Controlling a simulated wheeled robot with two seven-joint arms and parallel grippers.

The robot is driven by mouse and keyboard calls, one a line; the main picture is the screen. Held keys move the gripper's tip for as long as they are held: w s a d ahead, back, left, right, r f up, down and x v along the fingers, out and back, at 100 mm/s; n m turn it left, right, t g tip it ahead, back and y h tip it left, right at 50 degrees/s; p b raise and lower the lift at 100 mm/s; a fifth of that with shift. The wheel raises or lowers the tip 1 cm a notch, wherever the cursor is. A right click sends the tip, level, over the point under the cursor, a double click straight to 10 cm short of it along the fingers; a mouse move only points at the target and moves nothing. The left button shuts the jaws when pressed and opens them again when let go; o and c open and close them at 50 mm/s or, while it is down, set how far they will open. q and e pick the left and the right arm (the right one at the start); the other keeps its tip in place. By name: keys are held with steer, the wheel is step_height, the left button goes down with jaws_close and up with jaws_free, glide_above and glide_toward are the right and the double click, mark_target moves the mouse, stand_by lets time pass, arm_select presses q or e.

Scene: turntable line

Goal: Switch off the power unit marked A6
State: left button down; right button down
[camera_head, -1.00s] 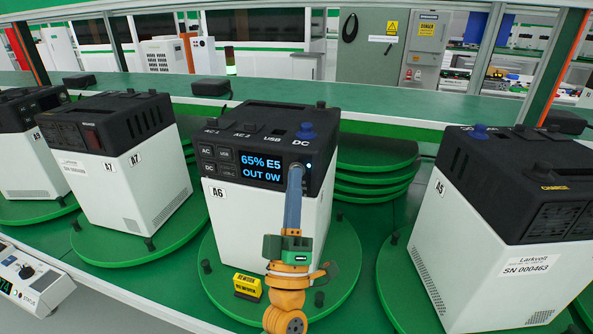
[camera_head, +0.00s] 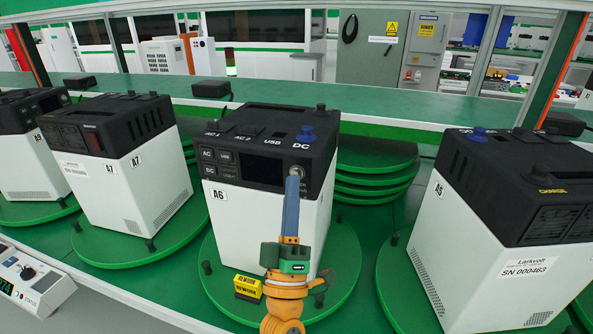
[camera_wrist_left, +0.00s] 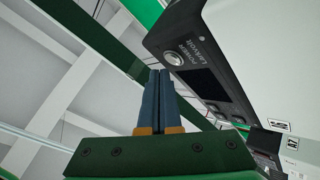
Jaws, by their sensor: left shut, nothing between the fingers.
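The power unit marked A6 (camera_head: 255,222) stands on a round green turntable (camera_head: 215,282), a white box with a black top. Its display (camera_head: 262,169) is dark. Its round silver power button (camera_head: 296,170) is at the right of the front panel; in the left wrist view the button (camera_wrist_left: 174,58) is labelled POWER and its display (camera_wrist_left: 200,84) is dark too. My left gripper (camera_head: 292,180) is shut and empty, its blue fingertips just below the button in the head view. The left wrist view shows the shut fingertips (camera_wrist_left: 158,73) close to the button; contact cannot be told. My right gripper is out of view.
Unit A7 (camera_head: 125,190) stands to the left and unit A5 (camera_head: 455,235) to the right, each on its own green turntable. A yellow rework tag (camera_head: 247,286) sits at A6's front foot. Stacked green discs (camera_head: 375,175) lie behind A6.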

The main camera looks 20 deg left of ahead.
arm_select(q)
steer(key=s+p, duration=0.2)
steer(key=s, duration=0.3)
stand_by(0.4)
steer(key=shift+f, duration=0.1)
stand_by(0.3)
